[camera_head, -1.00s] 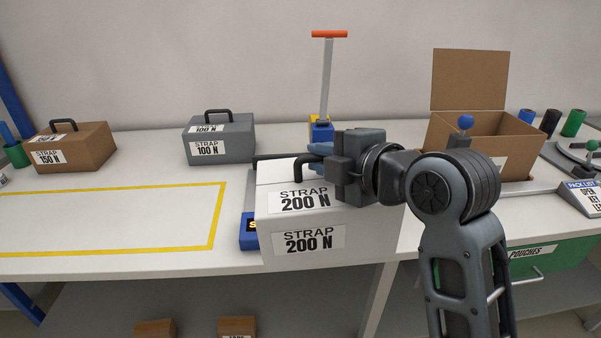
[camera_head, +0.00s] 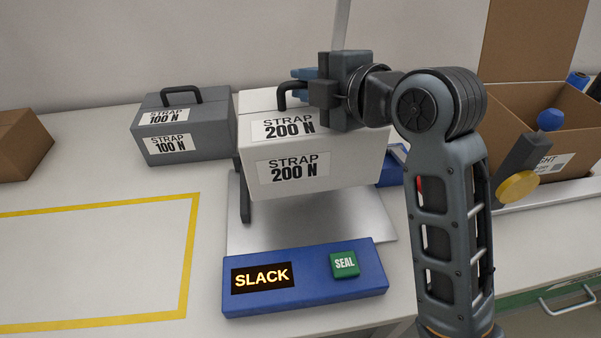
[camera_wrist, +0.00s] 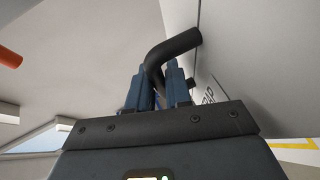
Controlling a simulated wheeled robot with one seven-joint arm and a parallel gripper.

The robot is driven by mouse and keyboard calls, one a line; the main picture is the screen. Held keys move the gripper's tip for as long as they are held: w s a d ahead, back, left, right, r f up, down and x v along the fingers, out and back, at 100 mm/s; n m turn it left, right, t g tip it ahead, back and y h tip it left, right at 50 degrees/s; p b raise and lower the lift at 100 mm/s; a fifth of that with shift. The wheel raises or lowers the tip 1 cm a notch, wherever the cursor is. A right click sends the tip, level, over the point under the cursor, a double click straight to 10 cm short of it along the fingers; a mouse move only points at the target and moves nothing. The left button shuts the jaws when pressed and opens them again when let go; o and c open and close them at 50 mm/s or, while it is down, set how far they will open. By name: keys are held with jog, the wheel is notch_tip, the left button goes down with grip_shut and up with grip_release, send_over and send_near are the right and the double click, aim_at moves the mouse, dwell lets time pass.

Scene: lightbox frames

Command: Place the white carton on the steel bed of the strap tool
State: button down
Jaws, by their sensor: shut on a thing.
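The white carton (camera_head: 355,165), labelled STRAP 200 N, hangs above the steel bed (camera_head: 262,228) of the strap tool. A shadow lies on the bed below it, and the carton looks apart from the bed. My gripper (camera_head: 303,88) is shut on the carton's black handle, which also shows between the fingers in the wrist view (camera_wrist: 172,50). The strap tool's blue front panel (camera_head: 308,305) shows SLACK on its display and has a green SEAL button (camera_head: 344,264). The carton and my arm hide the back of the bed.
A grey carton (camera_head: 215,140) labelled STRAP 100 N stands close to the left. A brown carton (camera_head: 22,145) is at the far left. A yellow-outlined area (camera_head: 90,260) on the table is empty. An open cardboard box (camera_head: 560,125) stands at the right behind my arm.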

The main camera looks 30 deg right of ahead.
aim_at(348, 150)
jog(key=shift+w+d, duration=0.1)
jog(key=shift+w, duration=0.2)
jog(key=shift+w+f, duration=0.1)
jog(key=shift+f, duration=4.75)
jog(key=c, duration=1.5)
grip_release()
jog(key=shift+f, duration=0.2)
jog(key=o, duration=0.4)
jog(key=shift+o, duration=0.2)
jog(key=shift+r, duration=0.1)
jog(key=v, duration=1.2)
jog(key=shift+b, duration=0.4)
